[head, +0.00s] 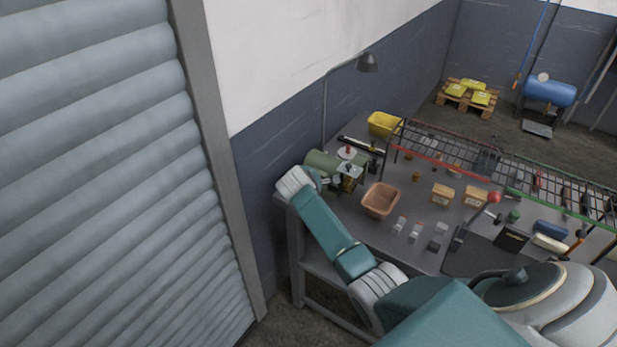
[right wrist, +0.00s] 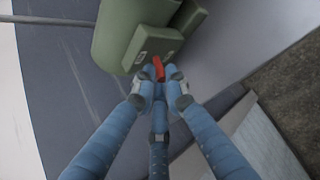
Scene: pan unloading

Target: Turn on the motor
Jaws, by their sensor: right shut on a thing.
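The green motor (head: 322,161) stands at the left end of the grey workbench (head: 350,222) and has a cylindrical body. In the right wrist view its green housing (right wrist: 125,38) fills the top middle, with a small switch box (right wrist: 151,47) on its side. A red switch (right wrist: 158,67) sticks out of that box. My right gripper (right wrist: 161,84) is shut on the red switch, its blue fingers converging there. In the head view my right arm reaches across the bench's front to the motor, and its fingertips are hard to make out. My left gripper is not in view.
A yellow bin (head: 383,123) and an orange-brown bin (head: 380,200) stand on the bench. A wire rack (head: 450,157) and small boxes crowd the bench's right. A roller shutter (head: 90,180) is at left.

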